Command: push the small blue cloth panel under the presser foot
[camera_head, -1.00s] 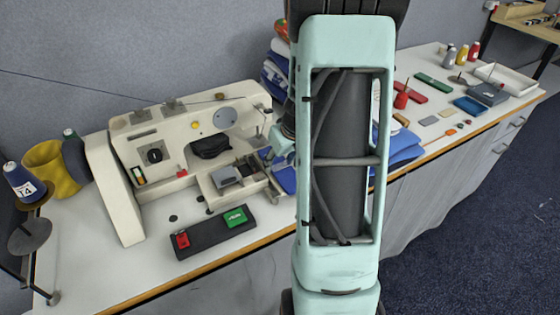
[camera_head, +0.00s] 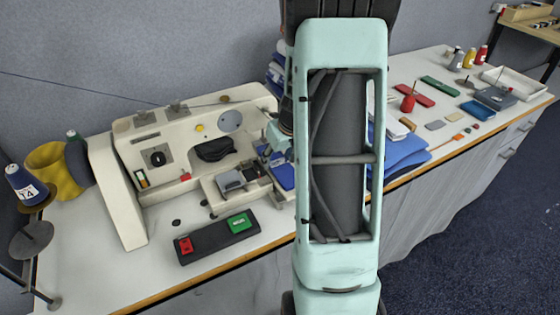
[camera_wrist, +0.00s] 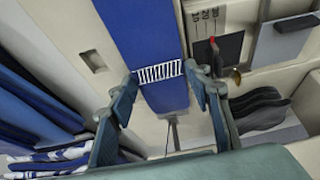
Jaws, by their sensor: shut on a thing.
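The small blue cloth panel (camera_wrist: 140,35) lies flat on the pale machine bed in the wrist view, with a white striped patch across it. In the head view the panel (camera_head: 284,174) shows at the right end of the sewing machine (camera_head: 130,210), partly behind my arm. My gripper (camera_wrist: 160,74) has a finger on each side of the panel at the striped patch and is shut on it. The gripper (camera_head: 274,150) is mostly hidden in the head view. A dark plate (camera_wrist: 220,65) with small metal parts lies right of the panel; I cannot clearly make out the presser foot.
A dark control box (camera_head: 215,239) with red and green buttons sits in front of the machine. Folded blue cloth (camera_head: 405,152) lies right of my arm. Thread cones (camera_head: 24,183) stand at far left. Small tools and a white tray (camera_head: 525,85) occupy the table's right end.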

